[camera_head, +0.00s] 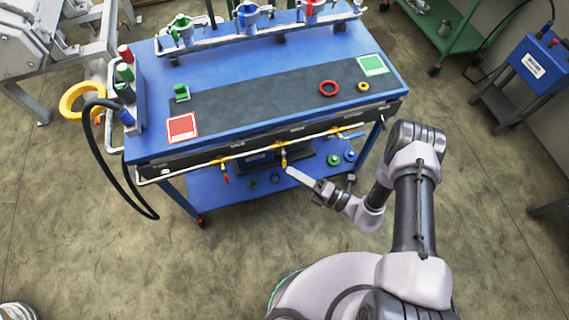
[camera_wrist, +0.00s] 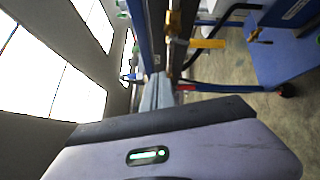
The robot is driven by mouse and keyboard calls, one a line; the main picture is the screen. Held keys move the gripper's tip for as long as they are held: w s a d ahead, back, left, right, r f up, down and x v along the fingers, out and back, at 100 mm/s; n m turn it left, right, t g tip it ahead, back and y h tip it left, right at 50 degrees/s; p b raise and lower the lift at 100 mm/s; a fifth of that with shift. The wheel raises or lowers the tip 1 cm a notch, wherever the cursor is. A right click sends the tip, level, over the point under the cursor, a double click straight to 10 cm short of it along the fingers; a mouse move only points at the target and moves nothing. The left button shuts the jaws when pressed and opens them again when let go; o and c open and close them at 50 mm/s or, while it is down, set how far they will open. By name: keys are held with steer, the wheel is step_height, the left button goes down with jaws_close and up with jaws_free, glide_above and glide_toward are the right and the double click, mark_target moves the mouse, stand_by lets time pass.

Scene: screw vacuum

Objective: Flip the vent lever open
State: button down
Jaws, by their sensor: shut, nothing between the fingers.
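A pipe (camera_head: 255,153) runs along the front edge of the blue workbench and carries brass valves with coloured levers. The red lever (camera_head: 226,179) and the yellow lever (camera_head: 284,160) hang down from it. The blue lever (camera_head: 352,136) at the right lies roughly along the pipe. No label shows which is the vent lever. My gripper (camera_head: 292,172) is shut and empty, just below and beside the yellow lever. In the wrist view the gripper (camera_wrist: 157,88) points toward the pipe; the yellow lever (camera_wrist: 207,43) is right of the fingertips. Contact cannot be told.
The blue workbench (camera_head: 145,85) has a dark mat with a red ring (camera_head: 328,88) and a small yellow ring (camera_head: 363,86) on top. A lower blue shelf (camera_head: 215,190) holds round parts under the pipe. Open floor lies in front of the bench.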

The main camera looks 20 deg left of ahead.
mark_target(284, 160)
steer(key=s+d+f+m+t+h, duration=0.1)
steer(key=s+f+m+t, duration=0.2)
steer(key=f, duration=0.4)
steer(key=shift+s+d+f+m+h, duration=0.2)
steer(key=shift+d+f+m+h, duration=0.15)
steer(key=shift+m, duration=0.55)
steer(key=shift+a, duration=0.2)
steer(key=w+a+b, duration=0.3)
steer(key=w+a, duration=0.3)
steer(key=w, duration=0.1)
steer(key=shift+a+b, duration=0.15)
steer(key=shift+b, duration=0.15)
steer(key=shift+r, duration=0.1)
